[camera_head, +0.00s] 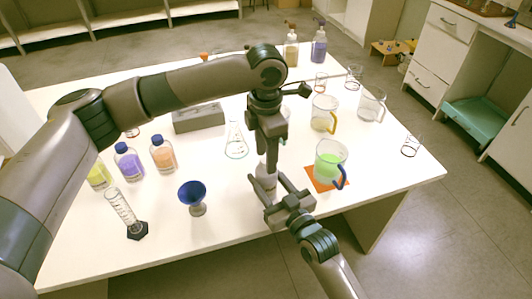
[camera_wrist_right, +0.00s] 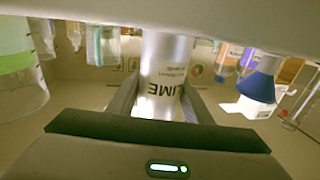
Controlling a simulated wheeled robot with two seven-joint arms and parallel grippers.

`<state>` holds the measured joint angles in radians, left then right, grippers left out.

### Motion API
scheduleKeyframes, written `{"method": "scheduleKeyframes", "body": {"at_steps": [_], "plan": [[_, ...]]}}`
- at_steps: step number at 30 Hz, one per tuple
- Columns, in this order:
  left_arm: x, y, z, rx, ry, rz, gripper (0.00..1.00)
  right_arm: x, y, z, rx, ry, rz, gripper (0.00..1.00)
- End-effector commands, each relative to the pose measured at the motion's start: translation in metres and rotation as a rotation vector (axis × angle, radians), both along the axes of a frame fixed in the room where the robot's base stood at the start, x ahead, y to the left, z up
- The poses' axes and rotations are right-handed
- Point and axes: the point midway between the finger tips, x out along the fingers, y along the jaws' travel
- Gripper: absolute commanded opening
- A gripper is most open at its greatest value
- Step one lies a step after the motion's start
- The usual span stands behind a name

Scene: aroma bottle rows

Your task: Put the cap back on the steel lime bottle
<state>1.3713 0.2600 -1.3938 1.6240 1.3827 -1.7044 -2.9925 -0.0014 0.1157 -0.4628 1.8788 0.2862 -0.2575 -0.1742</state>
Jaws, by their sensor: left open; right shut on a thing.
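The steel lime bottle (camera_wrist_right: 160,70) stands between the fingers of my right gripper (camera_wrist_right: 160,110) in the right wrist view, its LIME label upside down in that picture. In the head view a small pale part of the bottle (camera_head: 265,178) shows near the table's front edge, with my right gripper (camera_head: 284,207) shut on it. My left gripper (camera_head: 268,150) points down directly above the bottle and is open. It hides the bottle's top, and I cannot make out the cap in either view.
A beaker of green liquid (camera_head: 328,165) stands on an orange mat (camera_head: 313,183) close to the right. A blue funnel-shaped cup (camera_head: 193,193) and a graduated cylinder (camera_head: 120,208) stand to the left. A conical flask (camera_head: 236,147) and a grey block (camera_head: 198,119) are behind.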

Motion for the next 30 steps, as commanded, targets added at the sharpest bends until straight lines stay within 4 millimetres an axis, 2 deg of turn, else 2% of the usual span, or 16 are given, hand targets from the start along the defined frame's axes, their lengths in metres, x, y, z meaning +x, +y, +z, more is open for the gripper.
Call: {"method": "scheduleKeyframes", "body": {"at_steps": [5, 16, 30], "plan": [[0.000, -0.001, 0.006, -0.001, 0.000, 0.000, 0.44, 0.000, 0.000, -0.001, -0.001, 0.002, 0.000, 0.00], [0.000, 0.000, 0.042, 0.000, 0.000, 0.000, 0.44, 0.000, 0.000, -0.001, -0.001, 0.002, 0.000, 0.00], [0.000, 0.000, 0.045, 0.000, 0.001, 0.012, 0.43, 0.000, 0.000, -0.001, -0.001, 0.002, 0.000, 0.00]]}}
